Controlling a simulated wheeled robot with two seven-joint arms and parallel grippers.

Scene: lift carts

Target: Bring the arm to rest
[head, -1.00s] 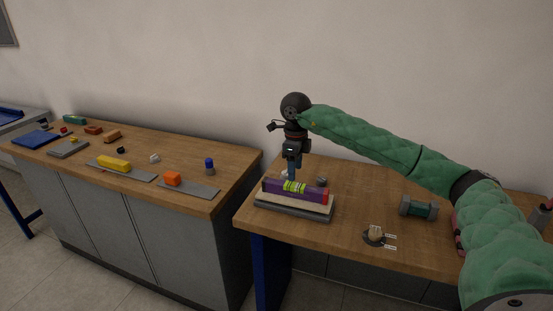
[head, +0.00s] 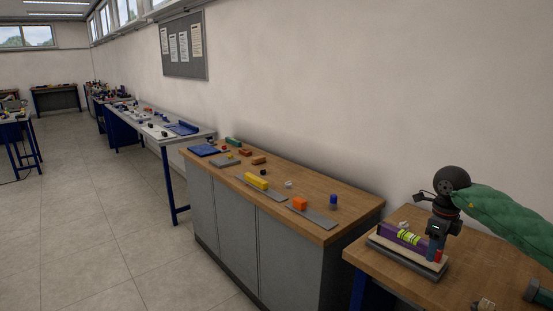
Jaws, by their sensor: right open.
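My right arm, with a green padded sleeve, comes in from the right edge. Its gripper (head: 435,248) points down at the right end of a purple level (head: 404,237) with a yellow-green vial and a red end. The gripper is open. Whether its fingers touch the level or stand just behind or in front of it is hard to tell. The level lies on a pale and grey stack (head: 395,256) on the near wooden table (head: 458,277). My left gripper is not in view.
A grey cabinet with a wooden top (head: 335,228) stands left of the table, across a narrow gap. It holds an orange block (head: 299,204), a yellow block (head: 256,181) and a blue-capped item (head: 333,201). A dumbbell-like part (head: 538,292) lies at right. Open floor (head: 110,220) is at left.

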